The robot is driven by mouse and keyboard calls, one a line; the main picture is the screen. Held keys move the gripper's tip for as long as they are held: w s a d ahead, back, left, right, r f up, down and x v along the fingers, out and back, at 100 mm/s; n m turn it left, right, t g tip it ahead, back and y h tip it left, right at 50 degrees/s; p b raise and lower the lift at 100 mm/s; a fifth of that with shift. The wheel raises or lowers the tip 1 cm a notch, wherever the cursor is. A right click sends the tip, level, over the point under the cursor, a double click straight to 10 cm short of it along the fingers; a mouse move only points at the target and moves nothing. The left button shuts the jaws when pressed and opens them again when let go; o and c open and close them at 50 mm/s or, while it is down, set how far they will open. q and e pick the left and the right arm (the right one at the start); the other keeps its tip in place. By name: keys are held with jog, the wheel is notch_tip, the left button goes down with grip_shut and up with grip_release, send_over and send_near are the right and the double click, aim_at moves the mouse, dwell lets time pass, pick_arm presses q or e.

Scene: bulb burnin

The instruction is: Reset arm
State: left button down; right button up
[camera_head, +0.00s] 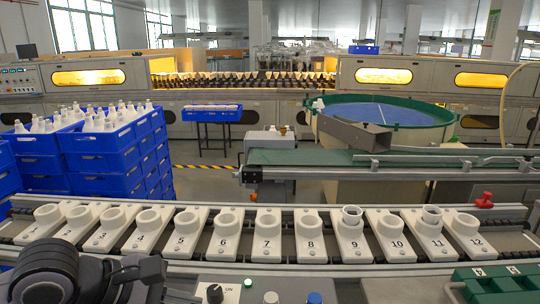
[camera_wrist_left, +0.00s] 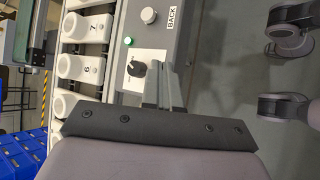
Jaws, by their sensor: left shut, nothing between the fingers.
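My left arm (camera_head: 85,275) comes in at the lower left of the head view, in front of the numbered holders; its fingertips are not clear there. In the left wrist view my left gripper (camera_wrist_left: 161,76) is shut and empty. Its fingers point toward the grey control box (camera_wrist_left: 156,42), beside the black knob (camera_wrist_left: 132,67). I cannot tell whether they touch the box. My right gripper is in neither view.
A row of white numbered holders (camera_head: 228,238) crosses the front; holders 9 (camera_head: 352,233) and 11 (camera_head: 430,232) have taller inserts. A green tray (camera_head: 500,284) lies front right. Blue crates (camera_head: 105,160) stand left. A green conveyor (camera_head: 330,157) is behind.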

pick_arm(q)
jog(key=s+d+r+n+h+p, duration=0.45)
jog(key=d+r+n+h, duration=0.35)
jog(key=n+h, duration=0.45)
jog(key=w+a+f+n+t+y+p, duration=0.2)
jog(key=a+f+n+t+y, duration=0.35)
jog(key=n, duration=0.95)
jog(key=w+a+f+n+t+y+p, duration=0.25)
jog(key=a+f+n+t+y, duration=0.35)
jog(key=n, duration=0.8)
jog(key=s+a+f+n+g+y+p, duration=0.1)
jog(key=s+a+f+n+g+y, duration=0.1)
jog(key=s+f+n, duration=0.3)
jog(key=s+a+f+n+g+y, duration=0.2)
jog(key=s+f+n+g+y, duration=0.2)
jog(key=f, duration=0.5)
jog(key=s+n, duration=0.2)
jog(key=n, duration=0.1)
jog(key=shift+s+f+p, duration=0.3)
jog(key=shift+f+p, duration=0.05)
jog(key=shift+p, duration=0.05)
